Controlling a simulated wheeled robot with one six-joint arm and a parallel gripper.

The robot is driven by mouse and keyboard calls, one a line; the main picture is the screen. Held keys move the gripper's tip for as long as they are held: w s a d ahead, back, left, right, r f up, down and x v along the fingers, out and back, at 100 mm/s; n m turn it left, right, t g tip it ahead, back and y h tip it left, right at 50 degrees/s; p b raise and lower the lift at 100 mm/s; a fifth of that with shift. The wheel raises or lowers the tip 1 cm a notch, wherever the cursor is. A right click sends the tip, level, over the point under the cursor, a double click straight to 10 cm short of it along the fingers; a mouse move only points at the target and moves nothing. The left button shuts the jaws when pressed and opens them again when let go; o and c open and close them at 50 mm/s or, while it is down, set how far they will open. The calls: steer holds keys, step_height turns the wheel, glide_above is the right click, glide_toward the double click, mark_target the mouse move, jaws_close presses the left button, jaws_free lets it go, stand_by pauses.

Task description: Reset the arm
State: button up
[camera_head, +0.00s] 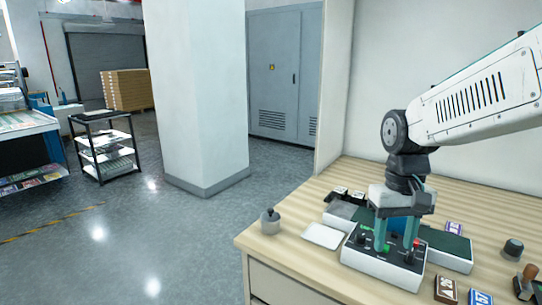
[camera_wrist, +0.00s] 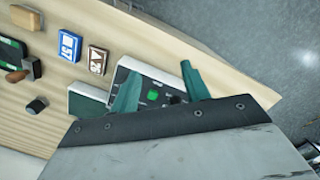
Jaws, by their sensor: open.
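My gripper (camera_head: 395,240) is open above the tabletop, its two teal fingers pointing down and apart. In the wrist view my gripper (camera_wrist: 158,86) shows both fingers, with nothing held between them. Below them is a white control box (camera_head: 382,272) with a black panel, knobs and a green light. The control box (camera_wrist: 122,76) also shows behind the fingers in the wrist view. The fingertips hide parts of its panel, and I cannot tell whether they touch it. My arm reaches in from the right.
On the wooden bench (camera_head: 285,272) are a grey weight (camera_head: 270,222), a white pad (camera_head: 322,236), a brown block (camera_head: 446,289), a blue block (camera_head: 480,298), a dark knob (camera_head: 513,249) and a wood-handled stamp (camera_head: 526,282). A wall stands behind.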

steer(key=s+d+r+t, duration=0.1)
steer(key=s+r+t, duration=0.1)
steer(key=s, duration=1.5)
steer(key=shift+s+d+t, duration=0.3)
steer(key=shift+s, duration=0.1)
